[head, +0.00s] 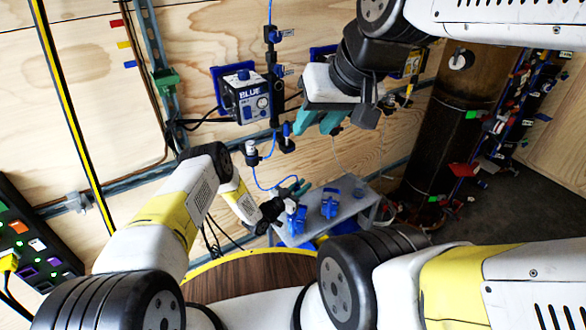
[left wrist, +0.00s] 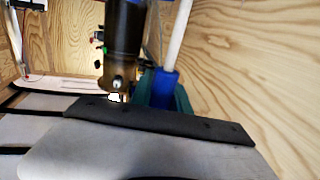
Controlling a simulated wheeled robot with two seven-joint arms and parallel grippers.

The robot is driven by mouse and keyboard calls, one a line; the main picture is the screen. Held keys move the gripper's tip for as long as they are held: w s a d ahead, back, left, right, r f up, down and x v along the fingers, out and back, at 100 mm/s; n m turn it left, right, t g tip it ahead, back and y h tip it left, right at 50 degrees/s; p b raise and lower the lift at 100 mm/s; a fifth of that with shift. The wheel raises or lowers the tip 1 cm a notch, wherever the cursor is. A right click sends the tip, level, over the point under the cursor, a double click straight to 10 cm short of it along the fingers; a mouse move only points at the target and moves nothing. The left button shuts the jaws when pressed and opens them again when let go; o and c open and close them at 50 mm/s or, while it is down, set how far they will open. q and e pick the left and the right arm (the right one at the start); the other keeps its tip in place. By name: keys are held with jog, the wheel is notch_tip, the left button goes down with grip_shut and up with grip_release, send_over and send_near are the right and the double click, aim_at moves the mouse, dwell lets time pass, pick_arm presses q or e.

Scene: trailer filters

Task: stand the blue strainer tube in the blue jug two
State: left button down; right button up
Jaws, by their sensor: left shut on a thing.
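My left gripper (head: 292,197) is low, at the left edge of a small grey stand (head: 352,208). It is shut on a blue piece with a white rod, seen between the teal fingers in the left wrist view; this looks like the blue strainer tube (left wrist: 163,88). Two small blue fittings, one at the left (head: 297,220) and one further right (head: 330,203), are on the stand. I cannot tell whether either is blue jug two. My right gripper (head: 320,122) is higher, its teal fingers apart and nothing seen between them.
A blue-labelled control box (head: 249,97) hangs on the plywood wall, with a thin blue hose (head: 264,184) below. A dark brown cylinder (head: 455,120) stands right of the stand. A round wooden top with a yellow rim (head: 250,277) is in front.

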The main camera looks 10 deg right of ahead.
pick_arm(q)
jog(key=shift+f, duration=0.85)
dwell(0.4)
jog(key=c, duration=1.2)
grip_release()
jog(key=shift+o, duration=0.2)
jog(key=v, duration=0.8)
jog(key=shift+w+r, duration=0.1)
